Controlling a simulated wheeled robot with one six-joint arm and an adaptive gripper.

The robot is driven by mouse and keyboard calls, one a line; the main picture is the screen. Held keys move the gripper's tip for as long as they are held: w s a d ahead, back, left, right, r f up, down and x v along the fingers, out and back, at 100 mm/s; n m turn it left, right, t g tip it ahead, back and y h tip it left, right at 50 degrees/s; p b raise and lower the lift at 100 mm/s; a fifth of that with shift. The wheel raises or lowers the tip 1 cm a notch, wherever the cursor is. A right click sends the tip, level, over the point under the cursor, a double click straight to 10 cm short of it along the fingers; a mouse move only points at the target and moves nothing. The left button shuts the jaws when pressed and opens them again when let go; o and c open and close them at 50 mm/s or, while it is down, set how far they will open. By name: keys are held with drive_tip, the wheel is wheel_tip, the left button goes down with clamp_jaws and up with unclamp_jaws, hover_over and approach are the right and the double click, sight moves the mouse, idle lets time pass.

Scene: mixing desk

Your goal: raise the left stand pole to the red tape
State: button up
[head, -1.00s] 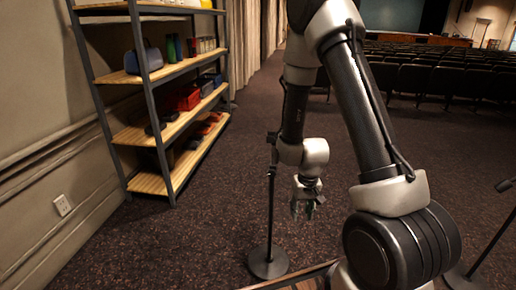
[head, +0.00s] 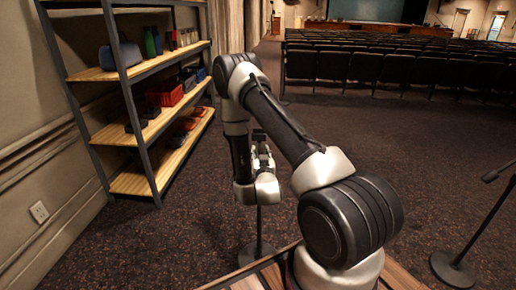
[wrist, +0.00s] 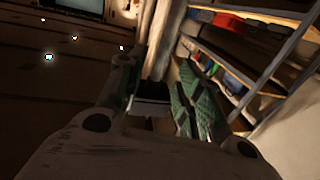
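The left stand shows in the head view as a thin dark pole (head: 259,222) rising from a round black base (head: 247,254) on the carpet. The pole's upper part is hidden behind my arm and gripper. My gripper (head: 261,150) is in front of the pole's line, above the base. In the wrist view my gripper (wrist: 163,95) has its two green-padded fingers apart. A dark block with a pale lower edge (wrist: 152,92) shows between them; I cannot tell whether it is part of the stand. No red tape can be made out.
A shelf unit (head: 165,120) with boxes and bottles stands along the left wall. A second stand (head: 455,268) is at the right. Rows of dark seats (head: 400,68) fill the back. The carpet between is clear. A wooden desk edge (head: 245,274) is at the front.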

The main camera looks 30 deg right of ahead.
sight(260, 148)
drive_tip(key=x, duration=0.5)
drive_tip(key=shift+w+d, duration=0.15)
clamp_jaws()
